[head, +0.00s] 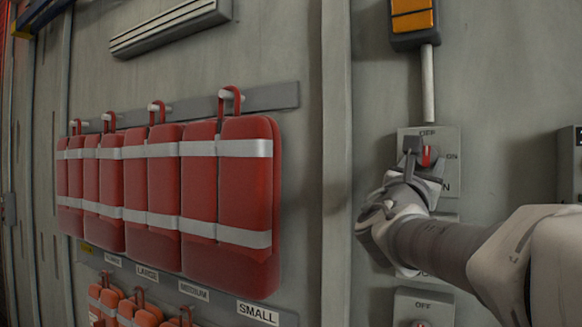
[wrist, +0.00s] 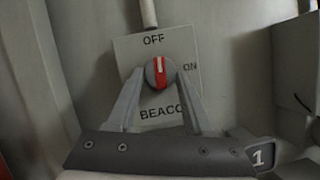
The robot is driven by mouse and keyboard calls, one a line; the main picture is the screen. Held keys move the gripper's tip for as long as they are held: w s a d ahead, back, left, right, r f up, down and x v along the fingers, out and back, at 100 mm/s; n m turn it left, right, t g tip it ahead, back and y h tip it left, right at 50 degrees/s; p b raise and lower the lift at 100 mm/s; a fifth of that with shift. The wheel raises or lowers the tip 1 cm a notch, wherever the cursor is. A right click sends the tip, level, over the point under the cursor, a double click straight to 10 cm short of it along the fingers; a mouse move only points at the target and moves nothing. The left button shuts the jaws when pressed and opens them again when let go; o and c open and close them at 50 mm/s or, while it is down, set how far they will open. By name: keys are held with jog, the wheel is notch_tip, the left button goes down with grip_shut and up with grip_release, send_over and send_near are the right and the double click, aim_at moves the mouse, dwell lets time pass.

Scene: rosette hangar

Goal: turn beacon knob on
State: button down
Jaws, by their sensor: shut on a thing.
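The beacon knob (wrist: 159,66) is round and grey with a red bar and a white pointer line. Its pointer stands nearly upright, toward the OFF label. It sits on a light plate (wrist: 125,50) marked OFF at the top, ON at the right and BEACON below, the last letters partly hidden by a finger. My gripper (wrist: 160,76) is shut on the knob, one finger on each side. In the head view the knob (head: 428,156) shows red beside my fingers, which partly cover it and the plate (head: 452,140).
An orange beacon lamp (head: 411,20) and a conduit (head: 428,85) are above the plate. Another OFF-marked plate (head: 425,303) is below. Red packs (head: 250,180) hang on the left wall. A dark box (head: 570,165) is at the right.

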jog(key=m+g+b, duration=0.1)
jog(key=m, duration=0.1)
jog(key=m+g+h+b, duration=0.1)
jog(key=m, duration=0.1)
jog(key=shift+w+a+f, duration=0.1)
jog(key=shift+a, duration=0.05)
jog(key=m+g, duration=0.1)
jog(key=m, duration=0.1)
jog(key=m+g+b, duration=0.1)
jog(key=m, duration=0.1)
jog(key=m+g+b, duration=0.1)
jog(key=m, duration=0.2)
jog(key=shift+w+a+r+h, duration=0.1)
jog(key=shift+a+r+h, duration=0.1)
jog(key=shift+r+h, duration=0.2)
jog(key=shift+r+m+g+y+p, duration=0.15)
jog(key=shift+m+g+y, duration=0.25)
jog(key=shift+m, duration=1.05)
jog(key=shift+r+m+g+y+p, duration=0.2)
jog(key=shift+m+g, duration=0.25)
jog(key=shift+m, duration=1.05)
jog(key=shift+r+m+g+y+p, duration=0.1)
jog(key=shift+m+g+y, duration=0.35)
jog(key=shift+m, duration=1)
jog(key=shift+c, duration=1.5)
grip_release()
